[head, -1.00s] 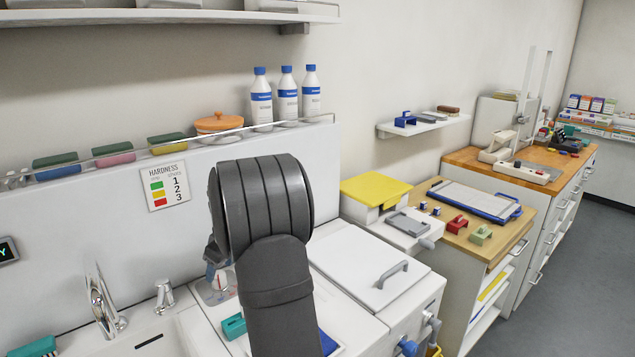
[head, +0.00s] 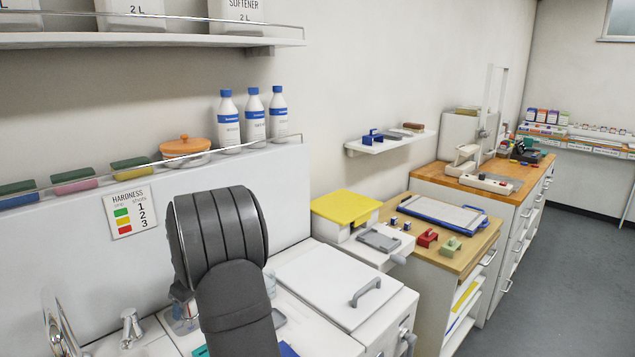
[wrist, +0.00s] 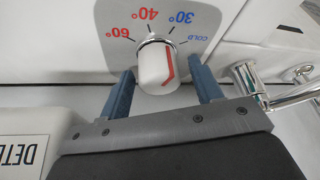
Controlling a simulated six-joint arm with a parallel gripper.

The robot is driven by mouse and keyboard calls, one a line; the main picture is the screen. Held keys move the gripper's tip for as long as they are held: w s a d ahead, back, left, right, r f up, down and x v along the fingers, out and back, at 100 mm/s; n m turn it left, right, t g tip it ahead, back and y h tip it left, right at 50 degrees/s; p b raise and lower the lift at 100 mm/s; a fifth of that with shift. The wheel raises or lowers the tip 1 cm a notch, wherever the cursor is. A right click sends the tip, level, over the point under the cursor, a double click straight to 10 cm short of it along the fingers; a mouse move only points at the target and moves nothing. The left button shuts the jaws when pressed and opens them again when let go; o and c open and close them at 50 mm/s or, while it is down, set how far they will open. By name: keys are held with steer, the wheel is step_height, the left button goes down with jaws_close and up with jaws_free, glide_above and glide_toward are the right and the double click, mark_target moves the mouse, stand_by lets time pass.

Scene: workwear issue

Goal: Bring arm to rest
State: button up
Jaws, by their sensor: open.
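In the wrist view my gripper (wrist: 161,76) is open, with one blue finger on each side of a white dial knob (wrist: 154,66). Gaps show between the knob and both fingers. The knob has a red line and sits on a grey plate (wrist: 110,48) marked 60°, 40°, 30° and COLD. In the head view my dark arm rises over the white counter and bends away near the back panel. It hides most of my gripper there.
A chrome tap (wrist: 250,84) is close to the right finger. A white container (wrist: 30,140) with an upside-down label is at lower left. In the head view, a white lid (head: 330,280), a yellow-topped box (head: 346,207) and a wooden-topped cabinet (head: 462,245) stand right of my arm.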

steer(key=v, duration=0.8)
steer(key=x, duration=0.8)
steer(key=shift+a, duration=0.1)
steer(key=m+t, duration=0.1)
steer(key=m, duration=0.2)
steer(key=shift+h, duration=0.3)
steer(key=shift+m+t+h, duration=0.6)
steer(key=shift+m+t, duration=0.1)
steer(key=shift+m, duration=1.6)
steer(key=s+d+r, duration=0.2)
steer(key=r, duration=0.7)
steer(key=s+d+r+n, duration=0.1)
steer(key=s+d+r, duration=0.2)
steer(key=r, duration=0.7)
steer(key=s+d+r+n, duration=0.1)
steer(key=s+d+r, duration=0.1)
steer(key=r, duration=0.7)
steer(key=shift+s+d+r+g+y, duration=0.2)
steer(key=shift+d+g+y, duration=0.2)
steer(key=shift+d, duration=0.05)
